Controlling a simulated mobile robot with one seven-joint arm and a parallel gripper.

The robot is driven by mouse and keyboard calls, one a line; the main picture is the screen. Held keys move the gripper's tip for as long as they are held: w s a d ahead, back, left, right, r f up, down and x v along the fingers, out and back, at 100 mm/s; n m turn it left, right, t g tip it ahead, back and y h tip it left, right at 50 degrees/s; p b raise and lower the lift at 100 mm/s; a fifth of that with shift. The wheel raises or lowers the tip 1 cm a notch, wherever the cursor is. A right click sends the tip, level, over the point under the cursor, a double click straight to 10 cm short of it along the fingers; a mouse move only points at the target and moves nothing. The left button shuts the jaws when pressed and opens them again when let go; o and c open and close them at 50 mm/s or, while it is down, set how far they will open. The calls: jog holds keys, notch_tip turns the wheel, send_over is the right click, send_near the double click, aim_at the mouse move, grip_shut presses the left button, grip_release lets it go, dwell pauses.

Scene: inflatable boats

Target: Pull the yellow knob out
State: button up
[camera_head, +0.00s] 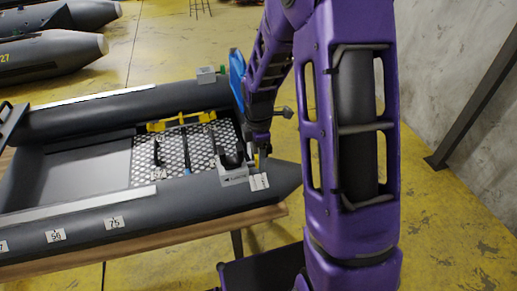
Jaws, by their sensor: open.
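A small yellow piece (257,161), which may be the yellow knob, shows at the near right end of the grey inflatable boat (120,225). It is beside a light grey box (233,176) on the boat's tube. My purple arm comes down from the top, and my gripper (261,150) is right above this yellow piece. The gripper is open, but its fingers are small and partly hidden, and I cannot tell whether they touch the piece.
The boat lies on a wooden table (150,239). A yellow frame (181,121) and a perforated plate (172,155) are inside it. More boats (45,57) stand at the upper left. A concrete wall (445,70) and dark beam (475,105) are at the right.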

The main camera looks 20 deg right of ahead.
notch_tip(320, 180, up, 17)
jog(key=p, duration=0.3)
jog(key=shift+r, duration=0.15)
